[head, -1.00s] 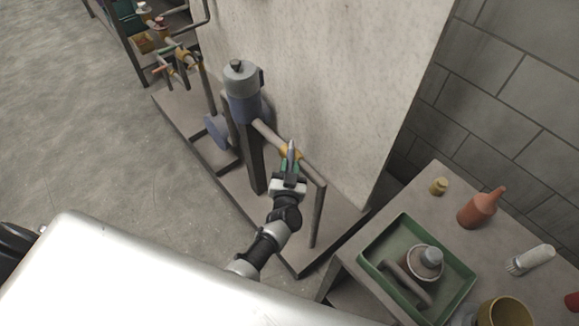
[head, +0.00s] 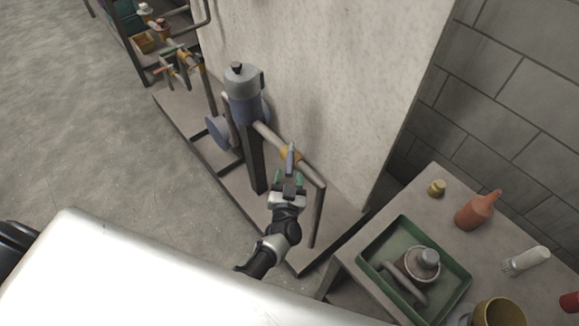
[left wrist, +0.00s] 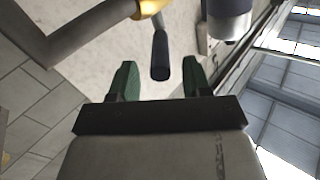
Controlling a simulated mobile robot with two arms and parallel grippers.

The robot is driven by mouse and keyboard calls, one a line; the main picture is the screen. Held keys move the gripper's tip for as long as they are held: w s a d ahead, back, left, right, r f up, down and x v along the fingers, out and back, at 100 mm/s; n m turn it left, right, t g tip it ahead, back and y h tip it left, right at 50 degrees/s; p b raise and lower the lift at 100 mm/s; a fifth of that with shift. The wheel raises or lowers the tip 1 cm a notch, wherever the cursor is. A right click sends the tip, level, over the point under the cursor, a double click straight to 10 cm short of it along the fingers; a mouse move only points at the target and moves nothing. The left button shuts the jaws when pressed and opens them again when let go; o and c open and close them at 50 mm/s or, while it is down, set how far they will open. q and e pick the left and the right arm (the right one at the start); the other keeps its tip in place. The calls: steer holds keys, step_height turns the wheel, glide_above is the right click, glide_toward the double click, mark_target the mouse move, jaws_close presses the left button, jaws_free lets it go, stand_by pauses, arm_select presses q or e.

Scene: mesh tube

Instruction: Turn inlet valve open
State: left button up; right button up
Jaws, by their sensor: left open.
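The inlet valve is a brass-coloured fitting (head: 291,154) on a grey horizontal pipe, with a blue-grey lever handle (head: 290,160). In the left wrist view the dark handle (left wrist: 160,54) hangs from the brass fitting (left wrist: 149,7) at the top. My left gripper (head: 289,180) is just below the handle in the head view. Its green fingers are open, one on each side of the handle's free end in the left wrist view (left wrist: 160,78), with gaps on both sides. The gripper does not appear to touch the handle. My right gripper is not in view.
A pale wall panel (head: 330,80) is close behind. At right a table (head: 395,205) carries a green tray (head: 452,262), an orange bottle (head: 474,212) and other items. Open floor lies at left.

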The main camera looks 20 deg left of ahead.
arm_select(q)
steer(key=p+v, duration=0.2)
steer(key=v, duration=0.5)
steer(key=shift+s, duration=0.3)
steer(key=shift+d, duration=0.15)
